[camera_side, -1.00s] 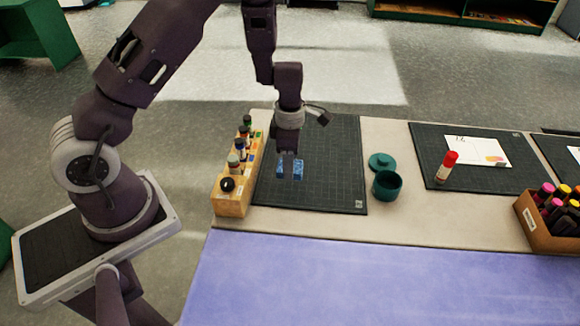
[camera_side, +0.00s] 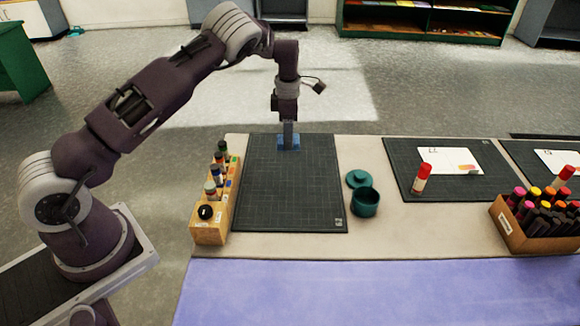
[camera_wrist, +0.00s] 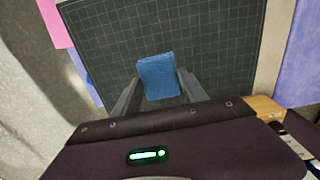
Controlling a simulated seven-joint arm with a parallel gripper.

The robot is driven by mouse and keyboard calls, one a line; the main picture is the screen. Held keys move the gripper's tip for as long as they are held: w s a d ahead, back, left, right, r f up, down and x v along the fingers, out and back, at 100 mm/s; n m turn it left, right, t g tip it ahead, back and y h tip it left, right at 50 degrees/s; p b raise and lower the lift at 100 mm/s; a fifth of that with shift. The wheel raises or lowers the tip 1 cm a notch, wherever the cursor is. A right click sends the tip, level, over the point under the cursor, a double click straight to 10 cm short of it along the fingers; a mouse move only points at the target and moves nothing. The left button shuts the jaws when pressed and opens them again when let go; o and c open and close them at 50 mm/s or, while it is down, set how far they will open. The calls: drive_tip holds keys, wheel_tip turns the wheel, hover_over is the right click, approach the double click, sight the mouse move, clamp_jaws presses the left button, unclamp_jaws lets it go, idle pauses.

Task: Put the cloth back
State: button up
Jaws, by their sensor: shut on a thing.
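The blue cloth (camera_side: 288,143) is a small folded block held between the fingers of my gripper (camera_side: 288,134). It is over the far edge of the dark cutting mat (camera_side: 290,190) on the left of the table. In the wrist view the cloth (camera_wrist: 158,76) sits between the two fingertips of my gripper (camera_wrist: 157,88), with the mat's grid behind it. My gripper is shut on it. I cannot tell whether the cloth touches the mat or hangs just above it.
A wooden rack (camera_side: 210,228) with several small bottles stands along the mat's left edge. A teal pot (camera_side: 364,202) and its lid (camera_side: 359,179) stand right of the mat. A red glue stick (camera_side: 421,179) is on another mat. A box of markers (camera_side: 533,241) is at right.

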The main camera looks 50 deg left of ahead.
drive_tip(key=shift+w+a+r, duration=0.25)
drive_tip(key=shift+w+r, duration=0.15)
drive_tip(key=shift+w, duration=0.1)
drive_tip(key=shift+w+f, duration=0.1)
drive_tip(key=shift+f, duration=0.2)
wheel_tip(320, 180, down, 9)
drive_tip(key=o, duration=1.3)
drive_tip(key=shift+f, duration=0.1)
drive_tip(key=shift+o, duration=0.2)
